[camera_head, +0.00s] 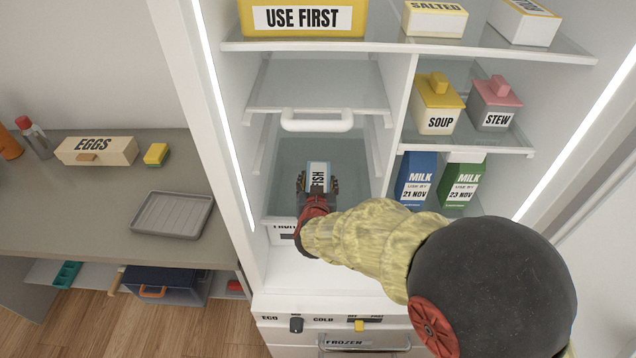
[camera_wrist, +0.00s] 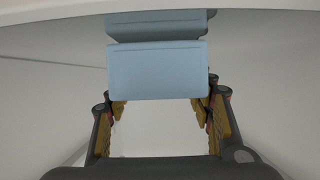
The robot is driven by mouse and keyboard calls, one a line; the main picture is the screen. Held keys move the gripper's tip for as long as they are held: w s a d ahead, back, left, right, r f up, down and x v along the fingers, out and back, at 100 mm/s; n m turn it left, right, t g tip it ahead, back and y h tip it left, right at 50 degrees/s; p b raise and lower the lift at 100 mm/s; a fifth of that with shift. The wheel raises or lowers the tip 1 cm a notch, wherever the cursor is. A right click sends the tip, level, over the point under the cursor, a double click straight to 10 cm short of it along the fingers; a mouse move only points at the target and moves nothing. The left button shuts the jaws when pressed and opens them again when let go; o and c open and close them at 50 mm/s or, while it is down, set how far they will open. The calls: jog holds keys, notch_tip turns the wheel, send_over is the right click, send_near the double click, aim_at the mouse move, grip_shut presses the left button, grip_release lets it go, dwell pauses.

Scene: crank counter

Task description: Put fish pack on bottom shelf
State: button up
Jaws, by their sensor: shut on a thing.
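The fish pack (camera_head: 318,176) is a small light-blue and white pack labelled FISH, in the left column of the open fridge. My gripper (camera_head: 318,188) is shut on it inside the left compartment, below the shelf with a white handle. In the wrist view the pack (camera_wrist: 158,72) shows as a pale blue block between and beyond the fingers of my gripper (camera_wrist: 160,112). The pack is at or just above the glass surface (camera_head: 283,205) of the lower left shelf; I cannot tell whether it touches.
The pull-out shelf (camera_head: 318,122) with its handle is above my gripper. A divider stands right of it, with milk cartons (camera_head: 416,180) beyond. A white labelled bin (camera_head: 283,230) is below. A counter (camera_head: 100,200) with an egg box and grey tray (camera_head: 172,214) is left.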

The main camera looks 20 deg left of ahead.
jog(key=shift+f, duration=0.1)
jog(key=o, duration=1.5)
jog(key=shift+o, duration=0.2)
jog(key=shift+s+r, duration=0.1)
jog(key=shift+r, duration=0.1)
jog(key=p+v, duration=0.3)
jog(key=v, duration=0.8)
jog(key=shift+s+d+r+p, duration=0.1)
jog(key=shift+s+d+p, duration=0.05)
jog(key=shift+s+p, duration=0.25)
